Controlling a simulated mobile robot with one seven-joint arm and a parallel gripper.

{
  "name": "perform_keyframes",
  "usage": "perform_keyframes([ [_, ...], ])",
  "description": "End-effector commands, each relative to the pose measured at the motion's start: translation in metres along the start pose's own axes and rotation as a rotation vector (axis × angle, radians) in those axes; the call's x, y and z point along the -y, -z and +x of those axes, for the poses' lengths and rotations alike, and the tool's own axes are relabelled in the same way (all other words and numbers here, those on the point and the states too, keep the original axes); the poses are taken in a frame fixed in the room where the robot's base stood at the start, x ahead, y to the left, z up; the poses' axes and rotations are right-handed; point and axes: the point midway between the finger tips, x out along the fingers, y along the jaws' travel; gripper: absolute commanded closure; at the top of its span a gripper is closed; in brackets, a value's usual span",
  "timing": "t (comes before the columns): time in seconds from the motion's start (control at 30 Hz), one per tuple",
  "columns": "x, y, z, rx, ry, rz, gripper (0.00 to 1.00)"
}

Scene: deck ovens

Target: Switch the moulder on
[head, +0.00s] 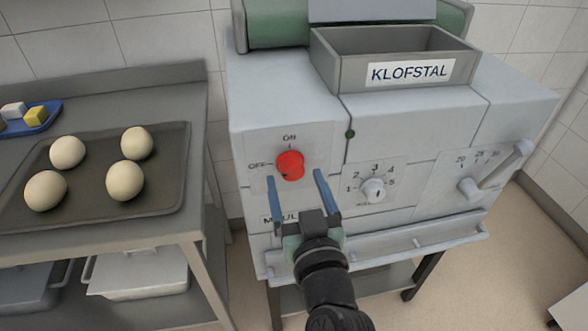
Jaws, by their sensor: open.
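The moulder (400,133) is the grey machine in the middle and right of the view, with a KLOFSTAL label on its hopper (325,62). Its red rotary switch (290,165) is on the left of the front panel, with OFF marked at its left and ON above it. I cannot clearly tell where the switch points. My gripper (297,178) is open and empty, its two blue fingers reaching up towards the switch, one on each side of it in the picture. Whether they touch it I cannot tell. The gripper partly hides the MOUL... label below.
A numbered dial (373,190) and a lever (497,170) with a scale sit right of the switch. A ledge (390,243) runs along the machine's lower front. At left, a table (95,98) bears a dark tray (92,207) with several dough balls and a blue tray (43,122).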

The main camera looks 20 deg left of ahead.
Motion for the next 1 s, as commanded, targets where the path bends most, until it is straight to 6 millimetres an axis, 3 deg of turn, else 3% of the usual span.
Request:
perform_keyframes([
  [0.2,0.0,0.001,0.021,-0.001,0.0,0.0,0.18],
  [0.53,-0.001,0.0,0.024,-0.001,-0.001,0.0,0.18],
  [1.0,-0.001,0.0,0.024,0.0,-0.001,0.0,1.0],
])
